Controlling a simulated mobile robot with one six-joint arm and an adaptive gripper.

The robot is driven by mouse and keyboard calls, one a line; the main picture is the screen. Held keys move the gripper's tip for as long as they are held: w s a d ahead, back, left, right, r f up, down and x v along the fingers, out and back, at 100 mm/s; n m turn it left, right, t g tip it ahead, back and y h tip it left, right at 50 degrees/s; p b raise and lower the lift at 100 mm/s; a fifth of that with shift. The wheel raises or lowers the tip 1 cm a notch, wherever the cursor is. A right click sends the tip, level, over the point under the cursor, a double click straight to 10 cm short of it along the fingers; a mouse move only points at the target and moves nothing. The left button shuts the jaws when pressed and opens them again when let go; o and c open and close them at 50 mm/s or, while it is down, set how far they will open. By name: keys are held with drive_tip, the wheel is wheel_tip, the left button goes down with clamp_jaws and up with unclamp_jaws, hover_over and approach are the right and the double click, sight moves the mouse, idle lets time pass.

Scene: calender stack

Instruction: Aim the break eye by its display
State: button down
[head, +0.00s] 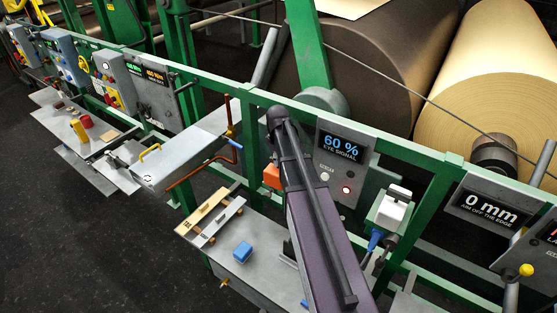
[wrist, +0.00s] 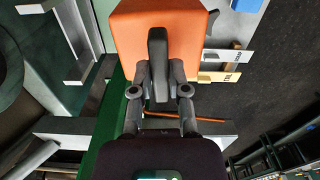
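The break eye is an orange box (wrist: 190,28) with a dark grey upright fin (wrist: 158,50) on its near face. In the head view part of the orange box (head: 271,176) shows just left of my arm. My gripper (wrist: 159,76) has one finger on each side of the fin and appears shut on it. In the head view my arm hides the gripper. The display (head: 341,147) reads 60 % EYE SIGNAL. The box's far side and what it points at are hidden.
Below lies a grey bench (head: 225,253) with a blue block (head: 242,252) and small labelled strips. Green rails run behind my arm. A second display (head: 491,207) at right reads 0 mm. Large paper rolls (head: 493,80) stand behind. Dark floor lies open at lower left.

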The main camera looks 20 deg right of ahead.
drive_tip(key=shift+n, duration=0.5)
drive_tip(key=c, duration=0.6)
unclamp_jaws()
drive_tip(key=shift+d, duration=0.1)
